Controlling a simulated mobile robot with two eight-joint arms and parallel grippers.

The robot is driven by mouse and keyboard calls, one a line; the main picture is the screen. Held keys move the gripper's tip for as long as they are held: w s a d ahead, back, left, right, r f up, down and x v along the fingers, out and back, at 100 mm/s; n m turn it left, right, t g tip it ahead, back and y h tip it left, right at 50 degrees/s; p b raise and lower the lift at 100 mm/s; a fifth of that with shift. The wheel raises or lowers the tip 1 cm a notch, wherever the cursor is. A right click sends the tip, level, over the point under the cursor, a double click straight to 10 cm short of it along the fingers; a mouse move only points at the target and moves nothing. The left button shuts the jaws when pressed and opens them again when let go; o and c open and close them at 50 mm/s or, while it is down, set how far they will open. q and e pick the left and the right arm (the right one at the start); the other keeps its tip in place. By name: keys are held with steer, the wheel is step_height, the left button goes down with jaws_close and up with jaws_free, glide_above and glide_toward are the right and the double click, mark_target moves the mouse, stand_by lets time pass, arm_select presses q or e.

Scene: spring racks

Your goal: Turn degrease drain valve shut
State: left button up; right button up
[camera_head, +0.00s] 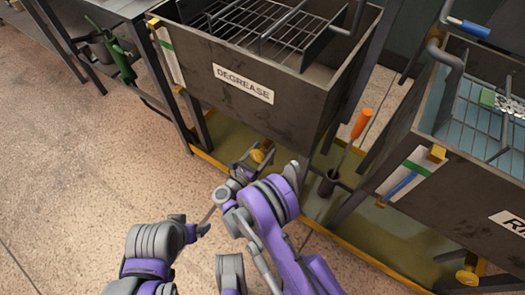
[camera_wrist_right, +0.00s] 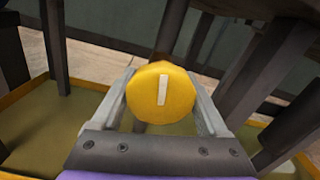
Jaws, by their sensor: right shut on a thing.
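The degrease tank (camera_head: 275,105), dark metal with a DEGREASE label, stands at the top centre of the head view. Its drain valve is a round yellow knob (camera_head: 258,155) low under the tank. In the right wrist view the knob (camera_wrist_right: 160,92) faces me, with a white mark near vertical in that picture. My right gripper (camera_head: 250,161) is shut on the knob, one finger on each side.
A second tank (camera_head: 460,185) stands at the right, with its own yellow knob (camera_head: 467,276) low down. An orange-handled tool (camera_head: 361,124) stands in a dark holder between the tanks. A yellow-edged tray lies beneath. The floor at left is clear.

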steer(key=shift+m, duration=1.1)
steer(key=o, duration=1.3)
steer(key=shift+c, duration=0.2)
steer(key=shift+a, duration=0.1)
